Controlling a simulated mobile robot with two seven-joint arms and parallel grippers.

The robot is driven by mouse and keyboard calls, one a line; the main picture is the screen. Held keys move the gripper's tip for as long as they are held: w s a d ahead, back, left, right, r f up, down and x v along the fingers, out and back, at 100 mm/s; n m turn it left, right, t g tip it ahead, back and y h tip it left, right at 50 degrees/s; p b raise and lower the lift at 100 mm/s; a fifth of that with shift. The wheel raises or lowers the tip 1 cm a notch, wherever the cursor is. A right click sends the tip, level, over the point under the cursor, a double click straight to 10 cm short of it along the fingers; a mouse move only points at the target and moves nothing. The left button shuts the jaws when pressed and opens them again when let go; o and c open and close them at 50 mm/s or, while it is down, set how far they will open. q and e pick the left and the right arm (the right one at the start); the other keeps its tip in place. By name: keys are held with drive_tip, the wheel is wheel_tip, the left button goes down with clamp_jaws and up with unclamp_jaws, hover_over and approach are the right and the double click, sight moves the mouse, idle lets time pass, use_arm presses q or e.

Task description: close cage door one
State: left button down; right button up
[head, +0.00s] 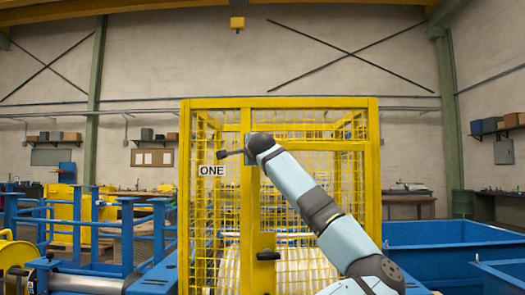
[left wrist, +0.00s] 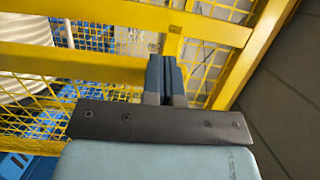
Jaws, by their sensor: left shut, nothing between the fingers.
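The yellow mesh cage (head: 315,103) stands ahead, with a white plate reading ONE (head: 212,170) on its left part. A yellow upright (head: 245,215) stands right of the plate. A black handle (head: 268,255) sits on a yellow plate low beside it. I cannot tell how far the door stands open. My left gripper (head: 222,154) is shut and empty, in front of the cage near the top of the ONE plate. In the left wrist view its fingers (left wrist: 164,65) are together, close to yellow bars (left wrist: 75,62); contact is unclear. My right gripper is not in view.
Blue railings (head: 127,235) and yellow machinery stand at the left. A blue bin (head: 440,245) stands at the right. A white round thing (left wrist: 22,55) shows behind the mesh in the left wrist view. Grey floor (left wrist: 285,95) shows clear there at the right.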

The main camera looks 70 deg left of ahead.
use_arm(q)
drive_tip(key=w+a+r+p, duration=0.1)
drive_tip(key=w+a, duration=0.1)
drive_tip(key=a, duration=0.7)
drive_tip(key=shift+w+r+p, duration=0.15)
drive_tip(key=shift+w+p, duration=0.1)
drive_tip(key=shift+p, duration=0.15)
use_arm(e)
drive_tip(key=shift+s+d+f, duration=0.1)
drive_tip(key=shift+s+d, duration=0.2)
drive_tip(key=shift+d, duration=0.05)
